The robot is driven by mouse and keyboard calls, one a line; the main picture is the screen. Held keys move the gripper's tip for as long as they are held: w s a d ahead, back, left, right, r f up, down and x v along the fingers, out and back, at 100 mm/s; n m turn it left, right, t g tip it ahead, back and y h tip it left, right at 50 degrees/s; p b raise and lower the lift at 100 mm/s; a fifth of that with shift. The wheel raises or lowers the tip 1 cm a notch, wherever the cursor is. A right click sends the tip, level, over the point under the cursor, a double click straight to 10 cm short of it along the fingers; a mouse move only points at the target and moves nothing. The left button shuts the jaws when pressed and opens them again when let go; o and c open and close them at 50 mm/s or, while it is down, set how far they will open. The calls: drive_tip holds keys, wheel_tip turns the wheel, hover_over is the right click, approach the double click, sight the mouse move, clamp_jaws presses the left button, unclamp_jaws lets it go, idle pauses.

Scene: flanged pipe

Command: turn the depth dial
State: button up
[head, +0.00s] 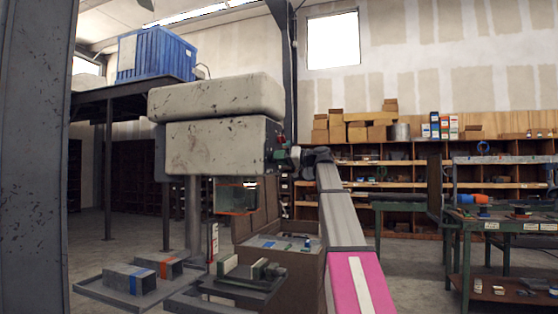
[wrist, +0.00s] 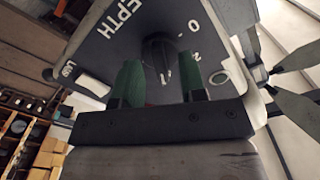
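The depth dial (wrist: 158,52) is a dark round knob on a dark panel marked "DEPTH" with numbers beside it. The panel is on the side of the grey drill press head (head: 215,148). In the wrist view my gripper (wrist: 160,62) has its two green fingers apart, one on each side of the dial. The fingertips look nearer the camera than the dial, and I cannot tell whether they touch it. In the head view my gripper (head: 284,157) is at the right side of the head, and the dial is hidden there.
Pale spoke handles (wrist: 292,55) stick out close to the gripper's right in the wrist view. Vises and blocks (head: 250,272) stand below the head. A green workbench (head: 510,222) is at the right.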

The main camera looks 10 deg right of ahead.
drive_tip(key=v, duration=1)
drive_tip(key=shift+s+d, duration=0.1)
